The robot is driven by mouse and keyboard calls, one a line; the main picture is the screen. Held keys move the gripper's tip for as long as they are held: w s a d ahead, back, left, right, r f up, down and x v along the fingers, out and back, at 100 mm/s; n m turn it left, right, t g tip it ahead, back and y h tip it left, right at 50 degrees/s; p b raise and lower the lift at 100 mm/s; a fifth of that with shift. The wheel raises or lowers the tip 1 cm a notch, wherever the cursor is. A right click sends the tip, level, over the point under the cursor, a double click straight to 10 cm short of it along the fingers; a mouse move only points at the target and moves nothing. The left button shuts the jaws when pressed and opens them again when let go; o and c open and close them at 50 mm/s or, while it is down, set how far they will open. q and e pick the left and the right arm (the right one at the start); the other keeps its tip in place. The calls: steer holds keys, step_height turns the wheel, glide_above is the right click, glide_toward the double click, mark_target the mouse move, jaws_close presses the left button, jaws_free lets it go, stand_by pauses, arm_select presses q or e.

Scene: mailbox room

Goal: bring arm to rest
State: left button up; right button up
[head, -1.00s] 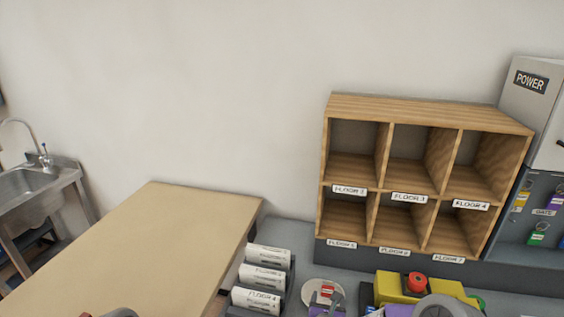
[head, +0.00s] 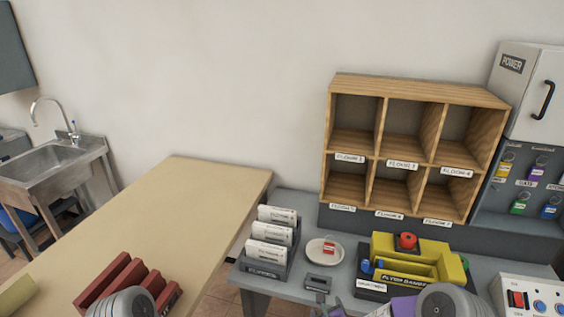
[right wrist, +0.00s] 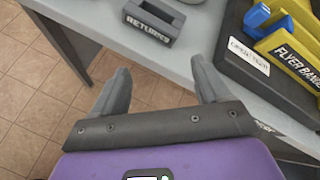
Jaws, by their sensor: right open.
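My right gripper (right wrist: 163,84) is open and empty in the right wrist view. Its two dark fingers are spread near the front edge of the grey table (right wrist: 185,60), with brown floor tiles seen beyond the edge. In the head view part of my purple right gripper (head: 362,309) shows at the bottom edge, in front of the grey table. A grey rounded part of my left arm shows at the bottom left; the left gripper's fingers are not seen.
The grey table holds a letter rack (head: 267,250), a plate (head: 325,252), a returns tray (head: 318,284) and a yellow flyer bander (head: 410,262). A wooden pigeonhole shelf (head: 418,83) stands behind. A red rack (head: 113,281) sits on the tan table (head: 165,210). A sink (head: 55,165) is at left.

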steer(key=s+a+f+n+g+y, duration=0.2)
steer(key=s+f+n+g, duration=0.3)
steer(key=s+n, duration=0.8)
steer(key=s+a+f+n+g+y, duration=0.2)
steer(key=s+f+n+g, duration=0.4)
steer(key=s+f+n, duration=0.4)
steer(key=s+n+y, duration=0.1)
steer(key=s+n, duration=0.2)
steer(key=n, duration=0.2)
steer(key=shift+s, duration=0.15)
steer(key=shift+f, duration=0.1)
steer(key=shift+c, duration=0.3)
